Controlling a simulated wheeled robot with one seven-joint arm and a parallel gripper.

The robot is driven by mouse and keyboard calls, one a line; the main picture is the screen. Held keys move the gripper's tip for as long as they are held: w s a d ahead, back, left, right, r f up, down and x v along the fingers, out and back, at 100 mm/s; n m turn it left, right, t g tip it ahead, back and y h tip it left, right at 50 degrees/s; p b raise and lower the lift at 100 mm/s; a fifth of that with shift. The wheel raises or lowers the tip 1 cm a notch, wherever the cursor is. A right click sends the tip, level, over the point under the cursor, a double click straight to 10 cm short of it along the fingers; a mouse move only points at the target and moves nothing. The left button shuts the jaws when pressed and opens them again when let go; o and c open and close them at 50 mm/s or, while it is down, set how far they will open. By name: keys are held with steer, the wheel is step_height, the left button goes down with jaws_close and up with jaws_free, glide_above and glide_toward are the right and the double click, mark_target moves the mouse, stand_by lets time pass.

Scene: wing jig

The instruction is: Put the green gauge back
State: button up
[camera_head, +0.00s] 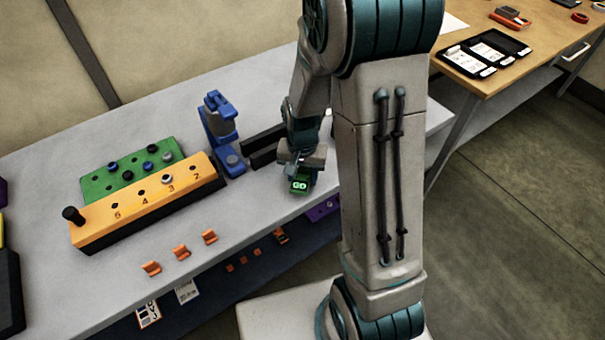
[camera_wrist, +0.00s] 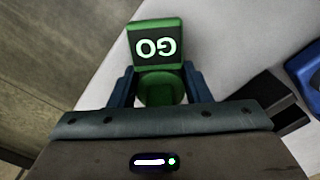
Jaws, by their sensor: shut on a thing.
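The green gauge (camera_head: 300,185) has a dark face marked GO. It also shows in the wrist view (camera_wrist: 157,48), where its round green lower part sits between the two blue fingers of my gripper (camera_wrist: 160,88). In the head view my gripper (camera_head: 299,168) is over the grey bench near its front right edge, shut on the gauge. From these views I cannot tell whether the gauge touches the bench.
An orange block (camera_head: 150,203) with numbered holes and a green board (camera_head: 110,178) with several pegs stand to the left. A blue stand (camera_head: 222,135) and black rails (camera_head: 265,147) are close by. Orange clips (camera_head: 181,252) line the front edge.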

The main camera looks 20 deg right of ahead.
steer(key=shift+f, duration=0.3)
steer(key=shift+f, duration=0.1)
steer(key=shift+f, duration=0.15)
steer(key=o, duration=1.4)
steer(key=shift+r, duration=0.2)
step_height(320, 180, up, 12)
steer(key=shift+s+r, duration=0.1)
steer(key=s+r+n+t, duration=0.1)
steer(key=s+r+n, duration=0.1)
steer(key=s, duration=0.2)
steer(key=s+r+n+t, duration=0.1)
steer(key=s+r, duration=0.2)
steer(key=s, duration=0.2)
steer(key=s+r+n+t, duration=0.1)
steer(key=s+r+n, duration=0.1)
steer(key=s, duration=0.2)
steer(key=shift+s+d+r+n, duration=0.2)
steer(key=shift+s+r+n, duration=0.1)
steer(key=shift+s, duration=0.05)
